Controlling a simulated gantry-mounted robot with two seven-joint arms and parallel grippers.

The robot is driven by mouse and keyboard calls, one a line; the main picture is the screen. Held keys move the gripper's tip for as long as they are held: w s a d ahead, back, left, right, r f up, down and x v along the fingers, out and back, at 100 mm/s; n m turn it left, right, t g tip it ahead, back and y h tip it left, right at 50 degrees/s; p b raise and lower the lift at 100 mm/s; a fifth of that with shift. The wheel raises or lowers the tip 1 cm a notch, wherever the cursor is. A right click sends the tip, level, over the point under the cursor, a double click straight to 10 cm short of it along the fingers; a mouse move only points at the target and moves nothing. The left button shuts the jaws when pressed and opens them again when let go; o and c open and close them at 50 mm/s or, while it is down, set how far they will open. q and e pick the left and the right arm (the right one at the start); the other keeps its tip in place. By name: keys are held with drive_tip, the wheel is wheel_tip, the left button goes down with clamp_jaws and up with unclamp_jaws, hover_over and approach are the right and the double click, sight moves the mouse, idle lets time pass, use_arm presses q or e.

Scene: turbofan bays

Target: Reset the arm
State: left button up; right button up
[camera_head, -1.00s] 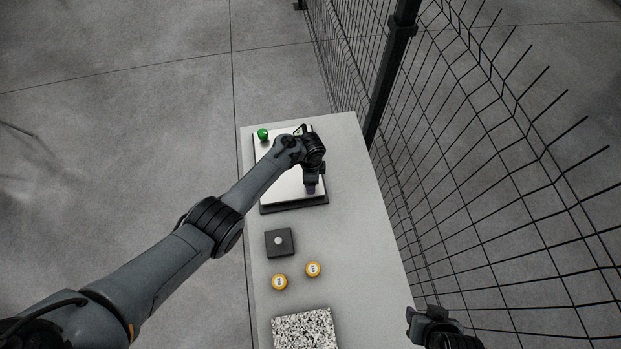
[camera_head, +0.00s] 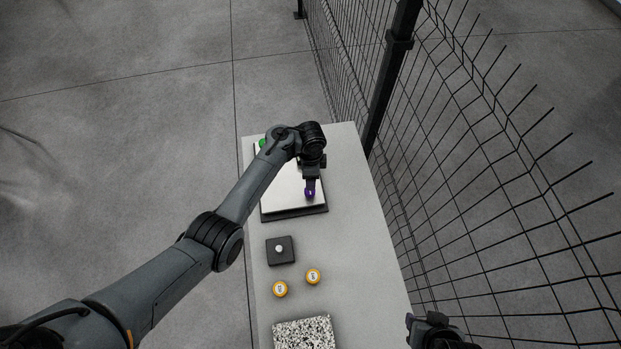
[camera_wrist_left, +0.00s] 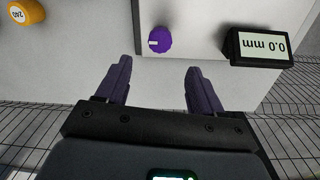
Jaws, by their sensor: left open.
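My left gripper (camera_head: 310,182) is over the near right part of a silver plate with a dark base (camera_head: 285,200). In the left wrist view its two purple-grey fingers (camera_wrist_left: 160,84) stand apart with nothing between them. A purple knob (camera_wrist_left: 160,39) with a white mark lies just beyond the fingertips, apart from them. The knob (camera_head: 310,192) also shows at the fingertips in the head view. A small display reading 0.0 mm (camera_wrist_left: 262,46) is right of the knob. My right gripper (camera_head: 411,324) is at the bottom right; its finger opening is unclear.
A green ball (camera_head: 263,143) is partly hidden behind my left arm. A dark box with a light button (camera_head: 279,250), two yellow round pieces (camera_head: 280,289) (camera_head: 313,277) and a speckled slab (camera_head: 304,334) are on the pale table (camera_head: 368,260). A wire fence (camera_head: 460,190) runs along the right.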

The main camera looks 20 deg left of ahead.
use_arm(q)
drive_tip(key=shift+r, duration=0.55)
drive_tip(key=s+a+f+n+t, duration=0.1)
drive_tip(key=s+a+n, duration=0.15)
drive_tip(key=s, duration=0.45)
drive_tip(key=s+a+f+n+t, duration=0.1)
drive_tip(key=s+a+f+n, duration=0.1)
drive_tip(key=s+n, duration=0.35)
drive_tip(key=s+r+n+t, duration=0.1)
drive_tip(key=s+r, duration=0.5)
drive_tip(key=s, duration=0.3)
drive_tip(key=s+r+n+t, duration=0.1)
drive_tip(key=s+r+n, duration=0.1)
drive_tip(key=s+r, duration=0.4)
drive_tip(key=s, duration=0.3)
drive_tip(key=shift+a+n, duration=0.2)
drive_tip(key=shift+n, duration=0.1)
idle(0.5)
